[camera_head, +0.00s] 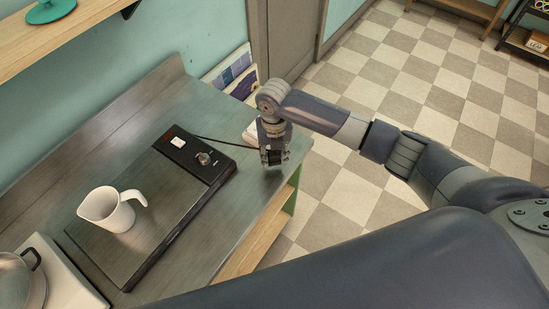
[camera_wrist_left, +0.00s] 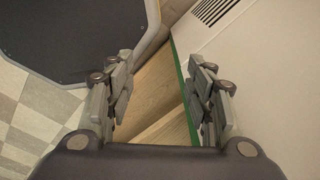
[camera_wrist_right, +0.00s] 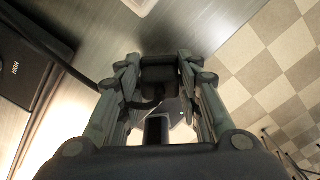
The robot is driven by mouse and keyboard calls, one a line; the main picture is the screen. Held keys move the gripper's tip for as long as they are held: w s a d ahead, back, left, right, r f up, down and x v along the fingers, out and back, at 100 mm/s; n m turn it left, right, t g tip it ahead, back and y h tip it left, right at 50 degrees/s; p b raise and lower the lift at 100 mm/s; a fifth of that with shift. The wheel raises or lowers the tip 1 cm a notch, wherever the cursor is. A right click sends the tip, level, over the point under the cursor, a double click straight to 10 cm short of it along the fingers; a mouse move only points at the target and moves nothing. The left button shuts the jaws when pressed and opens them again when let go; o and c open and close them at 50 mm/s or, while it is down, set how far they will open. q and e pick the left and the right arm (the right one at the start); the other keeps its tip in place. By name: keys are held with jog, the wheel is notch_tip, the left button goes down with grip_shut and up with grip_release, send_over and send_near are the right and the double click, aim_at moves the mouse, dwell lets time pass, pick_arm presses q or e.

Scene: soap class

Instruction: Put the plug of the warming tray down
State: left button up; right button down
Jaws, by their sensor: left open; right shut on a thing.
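The warming tray (camera_head: 150,220) is a flat dark slab on the metal counter, with a control panel (camera_head: 196,155) at its far end. Its dark cord (camera_head: 215,142) runs right from the panel toward my right gripper (camera_head: 273,157). My right gripper is over the counter's right end, shut on the dark plug. The plug (camera_wrist_right: 159,76) shows between the fingers in the right wrist view; whether it touches the counter I cannot tell. My left gripper (camera_wrist_left: 161,68) is open and empty, above wooden shelf boards in the left wrist view.
A white jug (camera_head: 110,209) stands on the tray. A white object (camera_head: 251,131) lies partly hidden behind my right gripper. A pot (camera_head: 18,282) sits on a white appliance at the lower left. The counter's right edge (camera_head: 262,215) is close to my right gripper, with checkered floor beyond.

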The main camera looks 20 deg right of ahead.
aim_at(274, 162)
notch_tip(274, 162, down, 2)
jog(key=shift+s+f+p, duration=0.15)
jog(key=shift+p, duration=0.15)
pick_arm(q)
jog(key=shift+w+d+r, duration=0.2)
jog(key=shift+d+r, duration=0.1)
jog(key=shift+r, duration=0.3)
pick_arm(e)
jog(key=shift+f, duration=0.25)
pick_arm(q)
jog(key=shift+f+b, duration=0.35)
jog(key=shift+b, duration=0.1)
pick_arm(e)
jog(key=shift+f, duration=0.6)
jog(key=c, duration=1.1)
grip_release()
jog(key=shift+r, duration=0.25)
pick_arm(q)
jog(key=shift+a+f+b, duration=0.1)
jog(key=shift+f+b, duration=0.65)
jog(key=shift+f, duration=0.05)
pick_arm(e)
notch_tip(274, 162, up, 13)
jog(key=shift+f, duration=0.1)
